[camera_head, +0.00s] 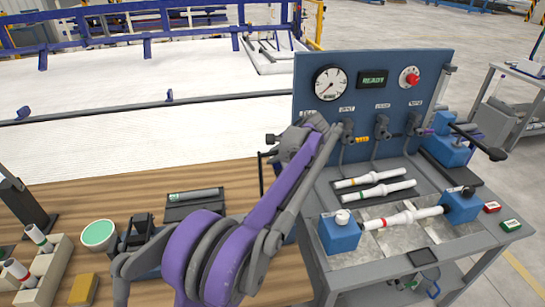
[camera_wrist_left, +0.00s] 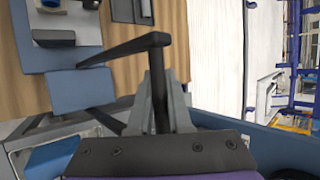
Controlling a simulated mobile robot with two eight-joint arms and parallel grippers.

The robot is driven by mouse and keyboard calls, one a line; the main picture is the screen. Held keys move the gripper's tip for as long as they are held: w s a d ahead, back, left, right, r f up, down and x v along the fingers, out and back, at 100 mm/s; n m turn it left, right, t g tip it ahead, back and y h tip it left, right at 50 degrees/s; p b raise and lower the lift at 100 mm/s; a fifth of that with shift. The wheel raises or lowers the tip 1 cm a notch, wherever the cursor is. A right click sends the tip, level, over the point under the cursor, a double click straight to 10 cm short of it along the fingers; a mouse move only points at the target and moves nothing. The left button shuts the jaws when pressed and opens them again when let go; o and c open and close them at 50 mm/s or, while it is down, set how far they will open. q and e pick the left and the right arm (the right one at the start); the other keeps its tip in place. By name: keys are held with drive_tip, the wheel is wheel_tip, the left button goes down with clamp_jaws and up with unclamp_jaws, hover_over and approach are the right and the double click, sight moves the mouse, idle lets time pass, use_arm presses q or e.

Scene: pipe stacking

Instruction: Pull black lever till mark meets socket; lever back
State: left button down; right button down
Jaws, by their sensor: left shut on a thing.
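My left gripper (camera_wrist_left: 166,95) is shut on the upright grip of a black lever (camera_wrist_left: 130,48). In the left wrist view the lever is bent, its arm running left toward a blue device (camera_wrist_left: 80,90) on the wooden table. In the head view my purple left arm reaches up and away, with its gripper (camera_head: 290,146) beside the blue panel; the arm hides much of the device. A bit of the black lever (camera_head: 263,172) shows left of the gripper. I cannot make out the mark or socket. My right gripper is not in view.
The test bench (camera_head: 400,260) stands at right, with a gauge panel (camera_head: 375,115) reading READY. A white pipe with red bands (camera_head: 404,217) lies between blue clamps. More pipes lie on a black tray. A dark tray (camera_head: 195,204) and green-topped bowl (camera_head: 99,234) stand on the table.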

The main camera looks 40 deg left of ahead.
use_arm(q)
drive_tip(key=shift+s+d+f, duration=0.1)
drive_tip(key=shift+f, duration=0.25)
drive_tip(key=c, duration=0.8)
unclamp_jaws()
drive_tip(key=shift+c, duration=0.2)
drive_tip(key=shift+r, duration=0.1)
drive_tip(key=v, duration=1)
drive_tip(key=shift+r, duration=0.3)
drive_tip(key=shift+d, duration=0.2)
drive_tip(key=s+d+f+n+t+h, duration=0.2)
drive_tip(key=s+d+f+n+h, duration=0.1)
drive_tip(key=s+d+f, duration=0.6)
drive_tip(key=s+d+f+n+t+h, duration=0.2)
drive_tip(key=s+d+f+h, duration=0.3)
drive_tip(key=s+d+f, duration=0.5)
drive_tip(key=s+f+n, duration=0.1)
drive_tip(key=s, duration=0.6)
drive_tip(key=shift+s+d+f+n+t+h, duration=0.2)
drive_tip(key=shift+d+f+n+t+h, duration=0.1)
drive_tip(key=shift+t, duration=0.1)
